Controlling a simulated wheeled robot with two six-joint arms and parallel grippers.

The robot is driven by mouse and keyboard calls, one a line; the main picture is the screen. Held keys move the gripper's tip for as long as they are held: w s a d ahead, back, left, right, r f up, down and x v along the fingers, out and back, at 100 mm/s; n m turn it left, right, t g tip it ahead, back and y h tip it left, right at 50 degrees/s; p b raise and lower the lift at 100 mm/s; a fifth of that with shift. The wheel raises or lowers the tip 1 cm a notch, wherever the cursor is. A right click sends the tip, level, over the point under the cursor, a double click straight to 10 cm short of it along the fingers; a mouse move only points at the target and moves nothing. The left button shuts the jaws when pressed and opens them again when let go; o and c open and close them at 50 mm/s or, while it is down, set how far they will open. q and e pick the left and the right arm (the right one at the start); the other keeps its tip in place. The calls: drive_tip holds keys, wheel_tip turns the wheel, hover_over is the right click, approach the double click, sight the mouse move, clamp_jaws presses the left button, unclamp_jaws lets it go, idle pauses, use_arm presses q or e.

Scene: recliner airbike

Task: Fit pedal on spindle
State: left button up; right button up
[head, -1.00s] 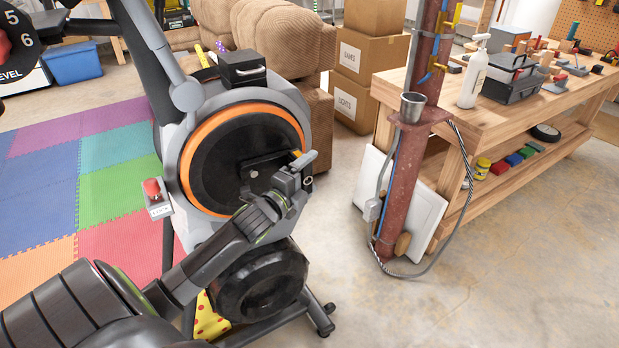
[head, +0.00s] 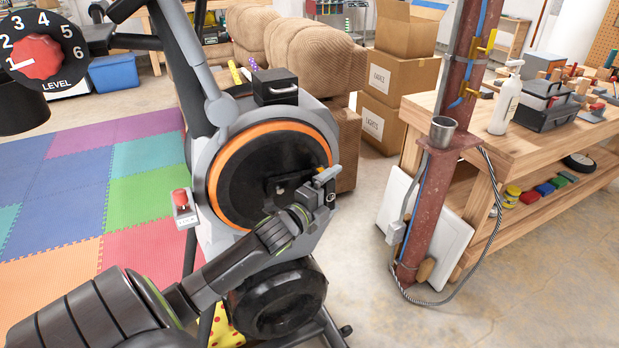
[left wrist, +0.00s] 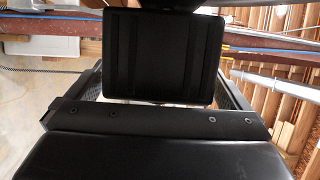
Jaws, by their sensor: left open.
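The exercise bike stands left of centre in the head view, with an orange-rimmed black flywheel disc (head: 238,190). My left gripper (head: 328,186) is in front of the disc's right side, by the crank area, with its jaws open. A small dark part with a round end (head: 331,199) shows beside the fingers; I cannot tell whether it is the crank end or the pedal. In the left wrist view a black block with lengthwise grooves (left wrist: 160,55) is straight ahead, possibly the pedal. The spindle cannot be made out. My right gripper is not in view.
A rusty steel post (head: 430,200) with a metal cup (head: 442,131) stands to the right. Behind it is a wooden workbench (head: 535,150) with tools. A red-button box (head: 184,207) sticks out left of the bike. Concrete floor between bike and post is clear.

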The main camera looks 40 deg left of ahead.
use_arm(q)
drive_tip(key=shift+s, duration=0.3)
drive_tip(key=s+b, duration=0.2)
drive_tip(key=s, duration=1.5)
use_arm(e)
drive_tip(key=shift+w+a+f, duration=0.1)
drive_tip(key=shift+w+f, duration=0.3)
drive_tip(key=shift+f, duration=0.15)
use_arm(q)
drive_tip(key=shift+w, duration=0.1)
